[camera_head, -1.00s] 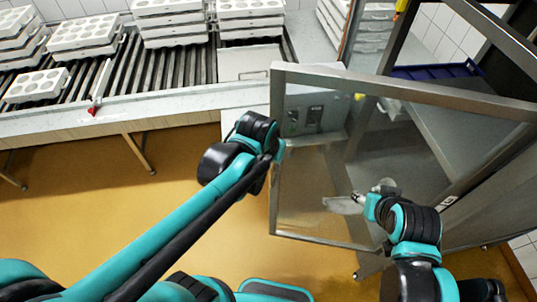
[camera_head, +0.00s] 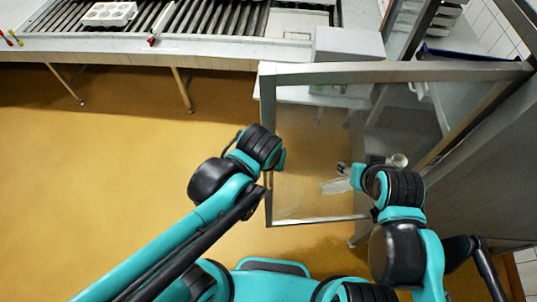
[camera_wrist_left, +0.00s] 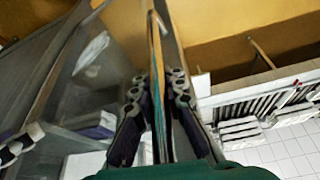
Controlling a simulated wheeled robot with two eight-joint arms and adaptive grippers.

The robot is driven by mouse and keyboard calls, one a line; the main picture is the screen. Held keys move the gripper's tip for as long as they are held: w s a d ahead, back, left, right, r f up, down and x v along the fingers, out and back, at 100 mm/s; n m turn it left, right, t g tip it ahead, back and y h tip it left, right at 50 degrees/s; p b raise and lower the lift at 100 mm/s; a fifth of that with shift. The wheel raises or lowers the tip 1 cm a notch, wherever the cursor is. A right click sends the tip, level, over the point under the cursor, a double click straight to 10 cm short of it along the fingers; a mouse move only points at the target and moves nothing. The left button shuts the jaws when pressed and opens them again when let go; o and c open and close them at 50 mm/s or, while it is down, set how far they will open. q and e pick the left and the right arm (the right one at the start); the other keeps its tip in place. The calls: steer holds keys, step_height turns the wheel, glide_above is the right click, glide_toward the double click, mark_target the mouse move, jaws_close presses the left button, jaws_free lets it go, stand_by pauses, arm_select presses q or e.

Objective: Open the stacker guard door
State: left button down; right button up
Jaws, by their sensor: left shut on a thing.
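The guard door (camera_head: 400,72) is a clear panel in a grey metal frame. In the head view it stands out from the dark machine frame at the right, with its free edge toward the left. My left gripper (camera_head: 279,162) is at that free edge and mostly hidden behind its wrist. In the left wrist view my left gripper (camera_wrist_left: 157,88) is shut on the door's edge (camera_wrist_left: 160,40), one finger on each side. My right gripper (camera_head: 342,182) is in front of the panel; its fingers are too blurred to read.
A roller conveyor (camera_head: 215,18) with a white mould tray (camera_head: 109,14) runs along the back left. A grey box (camera_head: 349,43) stands behind the door. A dark blue tray (camera_head: 465,54) is at the upper right. The yellow floor (camera_head: 110,170) at the left is clear.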

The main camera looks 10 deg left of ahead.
arm_select(q)
steer(key=shift+s, duration=0.2)
steer(key=c, duration=1.5)
jaws_free()
steer(key=shift+c, duration=0.2)
steer(key=shift+s+a, duration=0.1)
steer(key=v, duration=1.2)
